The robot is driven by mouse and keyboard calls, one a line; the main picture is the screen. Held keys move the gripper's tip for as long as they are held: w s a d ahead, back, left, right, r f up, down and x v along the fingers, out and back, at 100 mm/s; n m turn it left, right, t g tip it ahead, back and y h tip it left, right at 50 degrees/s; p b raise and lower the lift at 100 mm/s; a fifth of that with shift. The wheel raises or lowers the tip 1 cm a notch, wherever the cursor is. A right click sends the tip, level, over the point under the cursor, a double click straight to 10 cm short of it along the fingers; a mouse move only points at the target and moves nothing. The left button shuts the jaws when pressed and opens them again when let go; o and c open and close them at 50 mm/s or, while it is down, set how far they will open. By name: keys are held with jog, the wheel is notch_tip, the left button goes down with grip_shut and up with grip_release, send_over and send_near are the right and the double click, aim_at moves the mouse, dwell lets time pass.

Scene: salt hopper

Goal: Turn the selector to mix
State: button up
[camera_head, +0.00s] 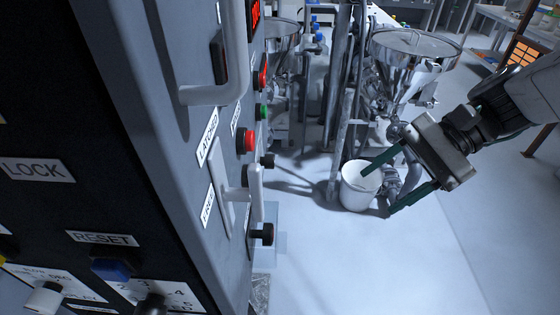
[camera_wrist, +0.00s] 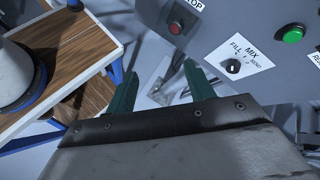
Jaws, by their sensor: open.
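The selector (camera_wrist: 232,66) is a small black round knob on a white plate marked FILL, MIX and SEND, on a grey panel in the upper right of the wrist view. The direction of its pointer is too small to tell. My gripper (camera_head: 376,190) is open, with two green fingers apart and nothing between them. In the wrist view my gripper (camera_wrist: 161,70) is left of the selector and not touching it. I cannot pick out the selector in the head view.
A red button (camera_wrist: 176,27) and a green button (camera_wrist: 292,35) flank the selector. A wooden-topped stand (camera_wrist: 75,50) is at left. In the head view, a control cabinet (camera_head: 180,130) fills the left, a white bucket (camera_head: 358,188) is behind my gripper, and steel hoppers (camera_head: 412,55) stand beyond.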

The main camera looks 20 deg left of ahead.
jog(key=w+a+f+m+g+y, duration=0.1)
jog(key=w+a+f+m+y, duration=0.4)
jog(key=a, duration=0.3)
jog(key=m+t+y, duration=0.2)
jog(key=m+y, duration=0.1)
jog(key=m, duration=0.2)
send_near(270, 161)
jog(key=f, duration=0.2)
jog(key=w+x, duration=0.1)
jog(key=x, duration=0.7)
jog(key=shift+a+r, duration=0.25)
jog(key=shift+a, duration=0.05)
jog(key=c, duration=1)
